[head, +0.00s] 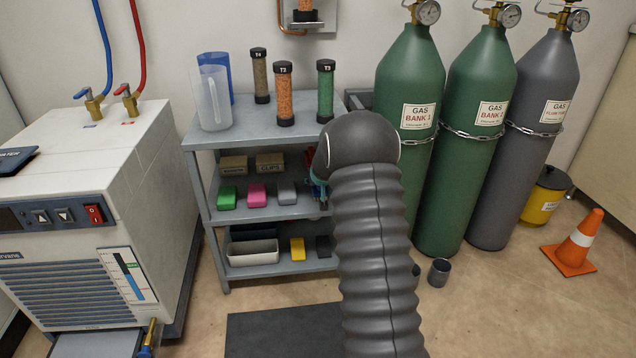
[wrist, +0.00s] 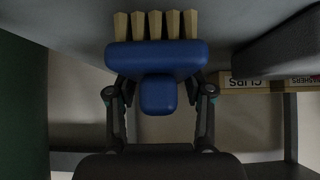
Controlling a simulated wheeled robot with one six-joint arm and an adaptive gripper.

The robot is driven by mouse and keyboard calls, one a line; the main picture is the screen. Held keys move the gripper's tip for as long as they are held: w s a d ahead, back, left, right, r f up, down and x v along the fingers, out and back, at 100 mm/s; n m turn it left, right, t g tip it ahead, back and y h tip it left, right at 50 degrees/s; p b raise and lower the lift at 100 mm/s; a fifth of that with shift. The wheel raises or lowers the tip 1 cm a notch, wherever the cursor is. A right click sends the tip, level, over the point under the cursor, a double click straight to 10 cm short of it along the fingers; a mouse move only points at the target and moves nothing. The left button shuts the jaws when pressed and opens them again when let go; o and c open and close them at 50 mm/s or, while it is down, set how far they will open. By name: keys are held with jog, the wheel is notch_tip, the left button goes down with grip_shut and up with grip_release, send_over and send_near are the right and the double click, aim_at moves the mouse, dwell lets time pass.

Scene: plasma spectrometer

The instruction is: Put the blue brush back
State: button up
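The blue brush (wrist: 155,56) has a blue block, a stubby blue handle end and a row of pale bristles. In the wrist view my gripper (wrist: 158,88) has a finger on each side of the brush and appears shut on it; the exact contact is hidden behind the handle. The bristles point toward a grey surface, and I cannot tell whether they touch it. In the head view my arm hides the brush and most of the gripper, which is at the right side of the grey shelf unit (head: 257,128), at middle-shelf height.
The middle shelf holds green (head: 227,196), pink (head: 257,195) and grey (head: 287,192) blocks and labelled boxes (head: 269,163). A white tray (head: 252,253) and yellow block (head: 297,248) are below. Tubes stand on top. Gas cylinders (head: 475,150) stand close right; a metal cup (head: 438,272) is on the floor.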

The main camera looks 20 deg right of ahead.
jog(key=o, duration=0.4)
jog(key=shift+r+p, duration=0.25)
jog(key=shift+p, duration=0.05)
jog(key=s+a+r+n+y, duration=0.1)
jog(key=s+a+r, duration=0.4)
jog(key=s+r, duration=0.25)
jog(key=s+a+r+g, duration=0.1)
jog(key=s+a+r, duration=0.5)
jog(key=s, duration=0.3)
jog(key=s+a+r+n+y, duration=0.1)
jog(key=s+a+r, duration=0.4)
jog(key=s+r, duration=0.3)
jog(key=s+a, duration=0.2)
jog(key=s, duration=0.6)
jog(key=s+a+f+g, duration=0.1)
jog(key=s+a, duration=0.1)
jog(key=s, duration=0.7)
jog(key=s+a+n+g, duration=0.1)
jog(key=s+a, duration=0.1)
jog(key=s, duration=0.6)
jog(key=shift+s+a+f+p, duration=0.15)
jog(key=shift+s+a+p, duration=0.1)
jog(key=shift+p, duration=0.05)
